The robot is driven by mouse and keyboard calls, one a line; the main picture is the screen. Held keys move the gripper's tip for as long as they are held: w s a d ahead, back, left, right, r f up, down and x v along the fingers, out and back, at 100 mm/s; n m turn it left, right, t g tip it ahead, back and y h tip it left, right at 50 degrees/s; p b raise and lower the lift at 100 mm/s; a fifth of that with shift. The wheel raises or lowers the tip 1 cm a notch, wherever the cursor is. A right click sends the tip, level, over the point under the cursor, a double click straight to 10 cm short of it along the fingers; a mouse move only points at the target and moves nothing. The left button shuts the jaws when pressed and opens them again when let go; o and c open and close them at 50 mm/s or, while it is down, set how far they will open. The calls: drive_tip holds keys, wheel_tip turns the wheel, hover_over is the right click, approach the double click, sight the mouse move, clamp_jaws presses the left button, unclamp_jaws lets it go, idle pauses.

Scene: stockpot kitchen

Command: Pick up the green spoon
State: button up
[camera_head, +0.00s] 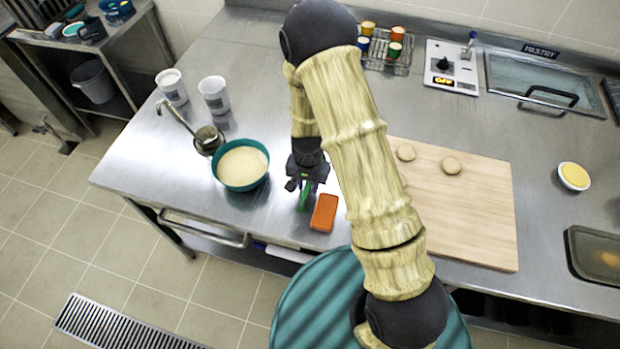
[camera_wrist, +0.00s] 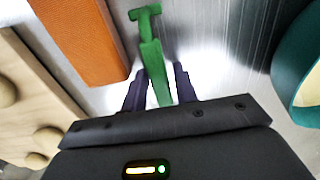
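An orange block (camera_head: 324,213) lies close to the right of the spoon. A teal bowl of batter (camera_head: 242,166) stands to the left, with a ladle (camera_head: 208,139) and two white cups beyond. A wooden board (camera_head: 470,215) with dough balls lies to the right.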

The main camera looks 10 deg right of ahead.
drive_tip(key=shift+f, duration=0.3)
drive_tip(key=shift+s, duration=0.1)
drive_tip(key=shift+c, duration=0.7)
clamp_jaws()
